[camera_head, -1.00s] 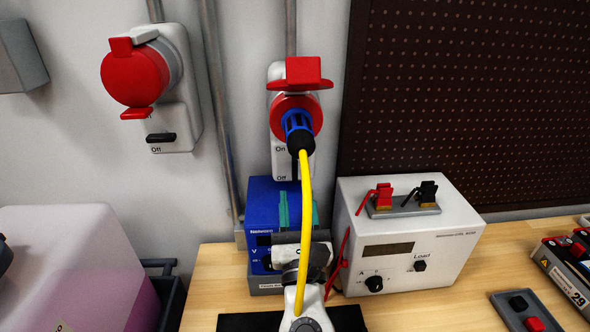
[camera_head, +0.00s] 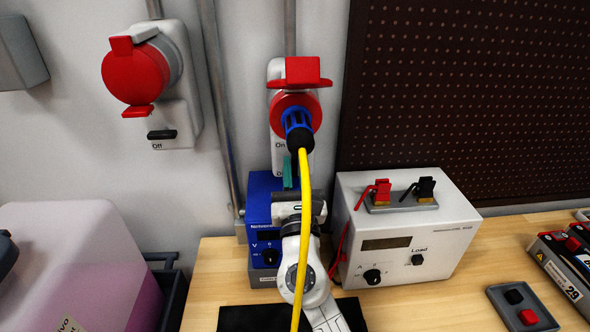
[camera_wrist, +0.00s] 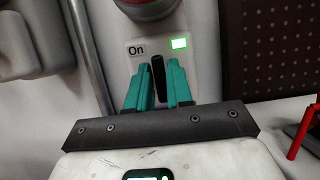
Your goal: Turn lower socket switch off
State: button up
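The lower socket (camera_head: 295,108) is the right-hand one on the wall, with a red lid raised above a blue plug. In the wrist view its black switch lever (camera_wrist: 158,72) stands upright, beside an "On" label and a lit green lamp (camera_wrist: 180,43). My gripper (camera_head: 292,165) is just below the plug, at the switch plate. In the wrist view my gripper (camera_wrist: 157,80) has its two teal fingers apart, one on each side of the lever's lower part. I cannot tell whether they touch it. In the head view the plug and cable hide most of the switch.
A yellow cable (camera_head: 304,200) hangs from the plug in front of my arm. A blue power supply (camera_head: 262,205) and a white load box (camera_head: 390,255) stand on the bench below. Another red socket (camera_head: 138,78) is at left, its switch (camera_head: 161,134) horizontal at "Off".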

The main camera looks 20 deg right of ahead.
grip_shut()
jog(key=shift+m, duration=0.4)
jog(key=m+g+h+b, duration=0.1)
jog(key=m+h+b, duration=0.1)
jog(key=m, duration=0.3)
jog(key=shift+a+f+h, duration=0.1)
jog(key=shift+h, duration=0.3)
jog(key=m+g+h+b, duration=0.1)
jog(key=m, duration=0.2)
jog(key=m+g+h+b, duration=0.1)
jog(key=m, duration=0.2)
jog(key=shift+m+g, duration=0.3)
jog(key=shift+g, duration=0.1)
jog(key=m+g, duration=0.1)
jog(key=m, duration=0.1)
jog(key=m+g, duration=0.1)
jog(key=m, duration=0.2)
jog(key=shift+h+b, duration=0.3)
jog(key=shift+b, duration=0.1)
jog(key=m+g, duration=0.2)
jog(key=m, duration=0.3)
